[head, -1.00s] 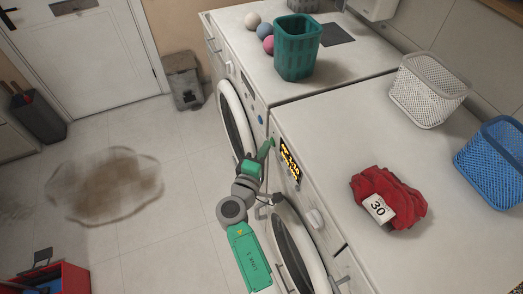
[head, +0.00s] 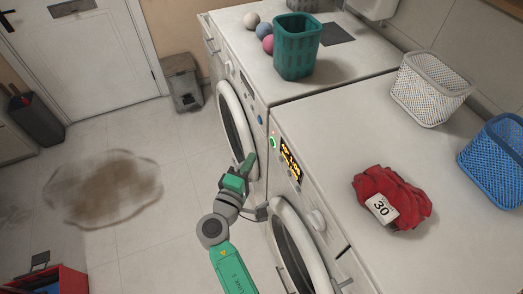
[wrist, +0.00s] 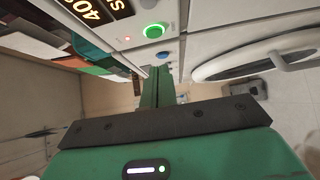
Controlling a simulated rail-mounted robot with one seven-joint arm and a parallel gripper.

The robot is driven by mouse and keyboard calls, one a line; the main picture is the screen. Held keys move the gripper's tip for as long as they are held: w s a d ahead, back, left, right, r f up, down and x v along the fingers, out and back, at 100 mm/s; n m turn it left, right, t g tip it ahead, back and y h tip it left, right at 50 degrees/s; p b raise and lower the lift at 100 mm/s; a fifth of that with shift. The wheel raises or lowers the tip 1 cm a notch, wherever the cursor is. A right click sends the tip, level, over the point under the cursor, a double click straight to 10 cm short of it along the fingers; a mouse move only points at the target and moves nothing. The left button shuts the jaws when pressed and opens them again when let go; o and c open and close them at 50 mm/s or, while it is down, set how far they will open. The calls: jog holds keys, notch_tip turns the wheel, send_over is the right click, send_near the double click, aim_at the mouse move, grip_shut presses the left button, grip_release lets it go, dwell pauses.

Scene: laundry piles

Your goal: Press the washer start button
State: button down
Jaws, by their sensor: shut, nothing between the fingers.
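The start button (head: 272,143) is a green-lit round button on the front panel of the near white machine (head: 318,209), beside a lit display (head: 290,160). In the wrist view the green button (wrist: 154,31) sits at the top, with a small red light (wrist: 127,38) to its left and part of the display (wrist: 100,9) further left. My gripper (head: 250,160) is shut and empty. It is in front of the machines, left of and below the button, and apart from it. In the wrist view its green fingers (wrist: 159,84) lie together below the button.
A second white machine (head: 237,120) with a blue button (head: 260,119) stands beyond. The near machine's round door (head: 294,240) is close to my arm. A red cloth (head: 405,195) tagged 30 and baskets stand on top. Open floor lies left, with a brown stain (head: 105,188).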

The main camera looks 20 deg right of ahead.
jog(key=v, duration=0.7)
dwell(0.6)
notch_tip(320, 180, up, 17)
jog(key=w+a+m+t+y, duration=0.1)
jog(key=w+m+t+y, duration=0.15)
jog(key=m, duration=0.25)
jog(key=s+a+r+m+t+y, duration=0.1)
jog(key=s+a+r+t+y, duration=0.3)
jog(key=r, duration=0.7)
jog(key=s+a+r+m+t+y, duration=0.2)
jog(key=s+r, duration=0.5)
jog(key=r, duration=0.3)
jog(key=s+a+r+m+t+y, duration=0.1)
jog(key=s+a+r+t+y, duration=0.25)
jog(key=r, duration=0.75)
notch_tip(320, 180, up, 23)
jog(key=s+y+p, duration=0.1)
jog(key=s+p, duration=0.1)
jog(key=p, duration=2)
jog(key=shift+d+r+p, duration=0.2)
jog(key=shift+d+p, duration=0.15)
